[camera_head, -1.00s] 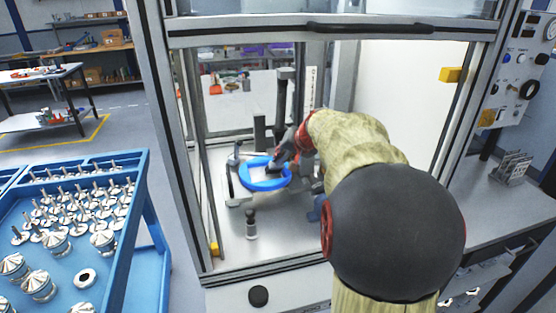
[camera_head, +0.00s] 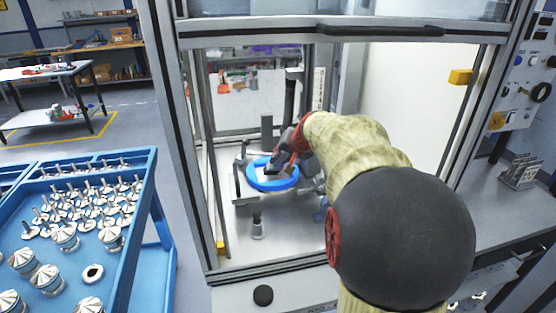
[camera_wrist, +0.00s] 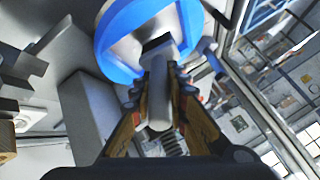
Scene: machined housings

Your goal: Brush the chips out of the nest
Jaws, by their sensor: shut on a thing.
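The nest (camera_head: 273,184) is a blue ring with a pale floor, standing inside the machine enclosure. My gripper (camera_head: 281,161) reaches in through the open front and is at the ring's back right rim. In the wrist view my gripper (camera_wrist: 160,112) is shut on a grey brush handle (camera_wrist: 160,92). The brush's dark head (camera_wrist: 157,43) lies over the inside of the blue ring (camera_wrist: 112,62). I cannot tell whether its bristles touch the floor. No chips can be made out at this size.
The enclosure's frame posts (camera_head: 182,130) bound the opening on both sides. A small upright post (camera_head: 257,226) stands in front of the nest, with clear bench around it. A blue cart (camera_head: 137,215) with metal parts is at the left.

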